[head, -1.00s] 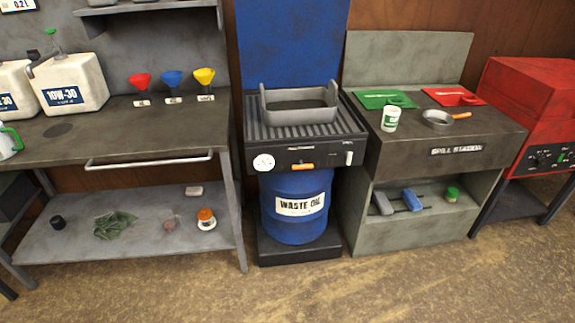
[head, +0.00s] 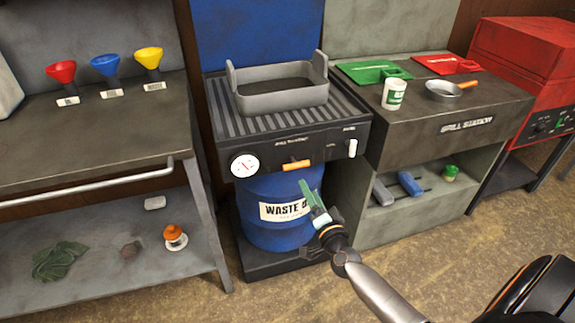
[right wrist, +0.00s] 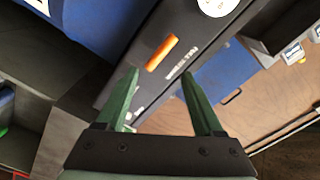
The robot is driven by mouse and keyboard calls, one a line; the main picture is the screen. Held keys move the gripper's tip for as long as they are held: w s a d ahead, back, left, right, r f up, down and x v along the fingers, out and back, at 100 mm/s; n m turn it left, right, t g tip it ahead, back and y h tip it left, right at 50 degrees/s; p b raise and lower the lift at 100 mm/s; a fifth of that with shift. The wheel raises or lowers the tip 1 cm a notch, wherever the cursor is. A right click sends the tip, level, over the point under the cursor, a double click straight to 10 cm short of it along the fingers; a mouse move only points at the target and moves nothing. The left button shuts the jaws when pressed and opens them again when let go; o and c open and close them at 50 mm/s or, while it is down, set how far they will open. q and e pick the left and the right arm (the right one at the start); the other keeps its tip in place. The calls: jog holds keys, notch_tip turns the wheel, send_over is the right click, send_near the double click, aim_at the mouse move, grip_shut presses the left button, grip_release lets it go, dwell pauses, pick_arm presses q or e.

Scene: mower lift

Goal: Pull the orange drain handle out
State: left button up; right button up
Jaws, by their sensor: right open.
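The orange drain handle (head: 297,165) is a short bar on the black front panel of the waste oil station, between a round white dial (head: 244,165) and a white lever (head: 352,148). In the right wrist view the handle (right wrist: 161,52) lies just beyond the fingertips. My right gripper (head: 311,194) has green fingers and is in front of the blue drum, below and slightly right of the handle. It also shows in the right wrist view (right wrist: 159,72), with its fingers apart and nothing between them. It does not touch the handle. My left gripper is not visible.
A grey tray (head: 283,98) sits on the ribbed top above the panel. The blue waste oil drum (head: 270,188) stands beneath. A workbench (head: 95,150) is at left, and the spill station (head: 440,140) at right. Floor in front is clear.

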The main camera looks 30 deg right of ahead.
aim_at(297, 168)
jog(key=b+x, duration=0.2)
jog(key=x, duration=0.7)
jog(key=shift+w+b, duration=0.4)
jog(key=shift+x, duration=0.85)
jog(key=shift+c, duration=0.3)
grip_shut()
